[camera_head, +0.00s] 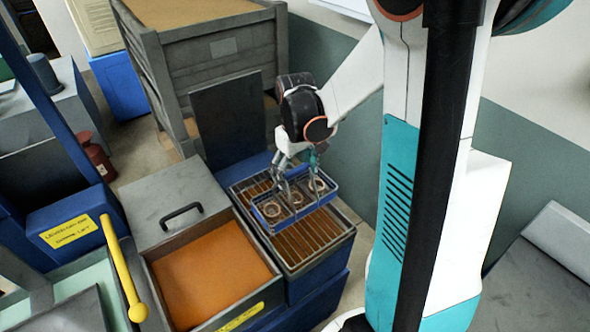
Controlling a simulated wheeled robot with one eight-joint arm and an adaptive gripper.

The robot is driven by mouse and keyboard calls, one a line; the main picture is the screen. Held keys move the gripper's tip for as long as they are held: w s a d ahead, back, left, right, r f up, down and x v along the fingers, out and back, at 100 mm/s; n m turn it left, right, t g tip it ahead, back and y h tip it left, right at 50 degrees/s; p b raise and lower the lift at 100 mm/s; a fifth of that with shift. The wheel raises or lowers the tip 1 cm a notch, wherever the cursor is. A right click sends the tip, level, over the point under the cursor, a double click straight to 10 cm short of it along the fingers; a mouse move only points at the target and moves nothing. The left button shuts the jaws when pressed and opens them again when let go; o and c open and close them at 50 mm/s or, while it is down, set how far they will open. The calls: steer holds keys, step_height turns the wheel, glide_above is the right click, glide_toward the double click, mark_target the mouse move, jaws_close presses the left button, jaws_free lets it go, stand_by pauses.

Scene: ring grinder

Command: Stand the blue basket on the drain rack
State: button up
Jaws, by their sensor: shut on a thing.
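The blue basket (269,227) is a shallow wire-sided tray holding several metal rings (297,197). My gripper (295,172) is above the basket, pointing down, and is shut on it, seemingly at its handle. The drain rack (308,250) is a slatted grid over a brown interior in a grey-rimmed, blue-bodied unit. The basket is over the rack's middle and far right part and looks about level. I cannot tell whether its underside touches the slats.
Left of the rack is an open tank of orange liquid (205,275) with a grey handled lid (165,205) behind it. A dark upright panel (229,122) and a large grey crate (205,60) stand behind. A yellow lever (124,268) is at the left. A green-and-white wall (340,110) is behind the rack.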

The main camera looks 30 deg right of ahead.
steer(key=shift+f+b, duration=1.55)
steer(key=shift+f, duration=1.05)
steer(key=o, duration=1.8)
